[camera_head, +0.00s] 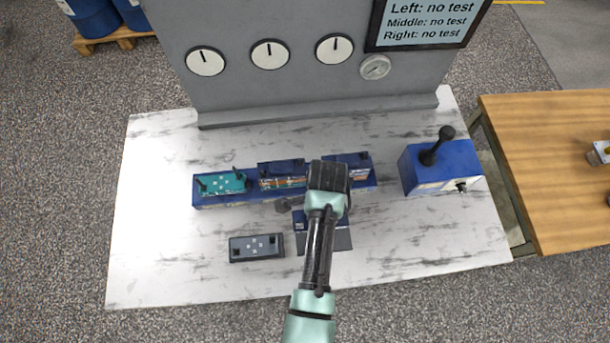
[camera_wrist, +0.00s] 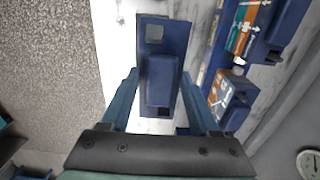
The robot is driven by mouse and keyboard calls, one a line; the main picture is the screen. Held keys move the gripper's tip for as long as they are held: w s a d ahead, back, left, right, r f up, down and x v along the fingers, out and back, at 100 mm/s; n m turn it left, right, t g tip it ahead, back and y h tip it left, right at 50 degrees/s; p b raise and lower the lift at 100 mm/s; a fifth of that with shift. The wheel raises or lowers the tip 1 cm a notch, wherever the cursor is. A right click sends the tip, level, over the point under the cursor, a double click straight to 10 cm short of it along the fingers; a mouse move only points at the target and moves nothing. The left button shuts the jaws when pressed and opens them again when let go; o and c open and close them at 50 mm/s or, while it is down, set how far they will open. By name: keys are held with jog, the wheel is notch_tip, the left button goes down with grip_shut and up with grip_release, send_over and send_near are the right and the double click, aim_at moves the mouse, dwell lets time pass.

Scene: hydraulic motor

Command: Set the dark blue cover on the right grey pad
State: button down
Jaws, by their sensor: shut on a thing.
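The dark blue cover (camera_wrist: 162,70) sits between the two fingers of my gripper (camera_wrist: 159,85) in the wrist view, gripped at its raised middle block, with a square opening near its far end. In the head view, my gripper (camera_head: 325,205) and arm hide much of the cover (camera_head: 300,220). The right grey pad (camera_head: 341,241) shows beneath and beside my arm, partly hidden. The cover is over or near the pad's far edge; I cannot tell whether they touch.
A dark grey plate (camera_head: 257,258) with white marks lies to the left. Behind is a blue valve bank (camera_head: 215,203) with a teal plate (camera_head: 222,184) at its left. A blue lever box (camera_head: 425,180) stands right. The front table area is clear.

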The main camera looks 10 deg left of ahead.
jog(key=shift+s+d+f, duration=0.15)
jog(key=shift+s+d, duration=0.25)
jog(key=shift+d, duration=0.15)
jog(key=shift+s+d+f, duration=0.15)
jog(key=shift+s+d, duration=0.25)
jog(key=shift+d, duration=0.1)
notch_tip(320, 180, down, 8)
jog(key=b, duration=0.7)
jog(key=shift+r, duration=0.2)
jog(key=shift+f+b, duration=1.9)
jog(key=shift+f, duration=0.45)
jog(key=shift+f+b, duration=0.4)
jog(key=shift+f, duration=0.2)
jog(key=shift+c, duration=0.2)
grip_release()
jog(key=shift+a, duration=0.1)
jog(key=shift+r, duration=0.1)
